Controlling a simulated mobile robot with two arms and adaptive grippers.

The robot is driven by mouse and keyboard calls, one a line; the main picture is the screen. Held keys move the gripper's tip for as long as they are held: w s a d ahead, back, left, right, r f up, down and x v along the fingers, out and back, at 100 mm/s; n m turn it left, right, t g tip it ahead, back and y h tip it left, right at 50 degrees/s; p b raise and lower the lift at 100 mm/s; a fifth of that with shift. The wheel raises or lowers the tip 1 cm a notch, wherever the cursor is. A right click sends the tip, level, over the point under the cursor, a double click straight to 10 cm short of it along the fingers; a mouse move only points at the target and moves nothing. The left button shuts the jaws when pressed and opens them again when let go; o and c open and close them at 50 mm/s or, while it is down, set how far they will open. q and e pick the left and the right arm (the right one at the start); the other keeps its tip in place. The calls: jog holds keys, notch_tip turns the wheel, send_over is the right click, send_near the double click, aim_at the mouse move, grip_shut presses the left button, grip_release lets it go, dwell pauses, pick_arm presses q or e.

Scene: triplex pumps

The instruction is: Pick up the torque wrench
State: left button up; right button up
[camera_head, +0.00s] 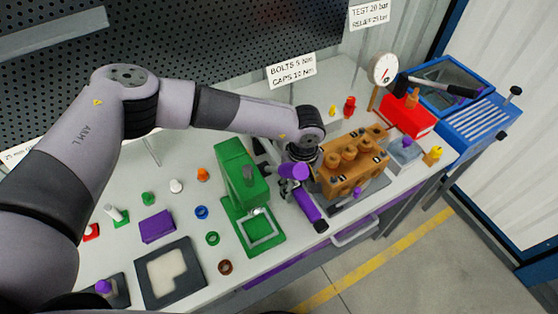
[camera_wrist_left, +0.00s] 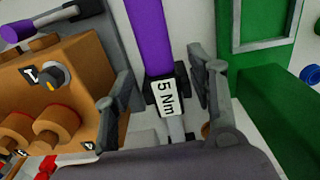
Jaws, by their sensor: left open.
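The torque wrench (camera_head: 308,204) has a purple handle and lies between the brown pump block (camera_head: 352,160) and the green press (camera_head: 240,178). In the left wrist view the wrench (camera_wrist_left: 150,35) shows its purple handle and a white "5 Nm" label on a dark collar. My left gripper (camera_head: 297,158) is over the wrench's upper end, partly hidden by its own wrist. In the left wrist view my left gripper (camera_wrist_left: 168,88) is open, with one finger on each side of the labelled part. A gap shows on both sides. My right gripper is not in view.
The pump block stands close on one side of the wrench, the green press on the other. A red box (camera_head: 408,118), a gauge (camera_head: 383,69) and a blue crate (camera_head: 480,122) are at the right. Small coloured parts and a dark tray (camera_head: 150,296) lie at the left.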

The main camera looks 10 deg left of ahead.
aim_at(298, 189)
pick_arm(q)
notch_tip(298, 189, down, 4)
jog(key=shift+r+p, duration=0.15)
jog(key=shift+p, duration=0.3)
jog(key=shift+f, duration=0.2)
jog(key=c, duration=1.1)
grip_shut()
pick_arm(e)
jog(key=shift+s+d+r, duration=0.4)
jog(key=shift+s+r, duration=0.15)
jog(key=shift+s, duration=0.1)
pick_arm(q)
jog(key=shift+w, duration=0.1)
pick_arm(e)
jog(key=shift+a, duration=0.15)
